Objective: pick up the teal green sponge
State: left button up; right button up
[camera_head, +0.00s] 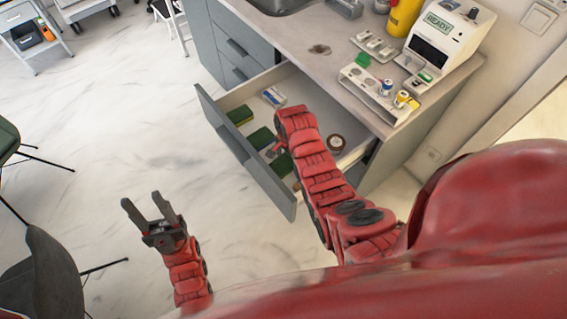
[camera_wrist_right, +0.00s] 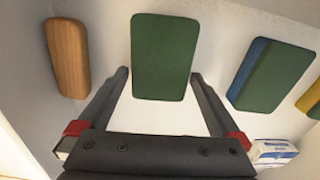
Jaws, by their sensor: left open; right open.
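A plain dark green sponge, teal-looking (camera_wrist_right: 164,50), lies in the open drawer. It also shows in the head view (camera_head: 281,167), partly hidden by my right arm. My right gripper (camera_wrist_right: 160,75) is open above the drawer, with one finger on each side of the sponge's lower part in the wrist view; contact cannot be told. In the head view my right forearm mostly hides this gripper. My left gripper (camera_head: 143,201) is open and empty over the floor, left of the drawer.
The drawer (camera_head: 241,150) also holds a blue-and-green sponge (camera_wrist_right: 272,75), a yellow-and-green sponge (camera_head: 239,116), a brown block (camera_wrist_right: 67,58), a white-and-blue packet (camera_head: 273,96) and a round item (camera_head: 336,142). The counter (camera_head: 300,40) stands above, with a white device (camera_head: 447,40).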

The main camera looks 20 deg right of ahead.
jog(key=c, duration=1.2)
jog(key=shift+o, duration=0.2)
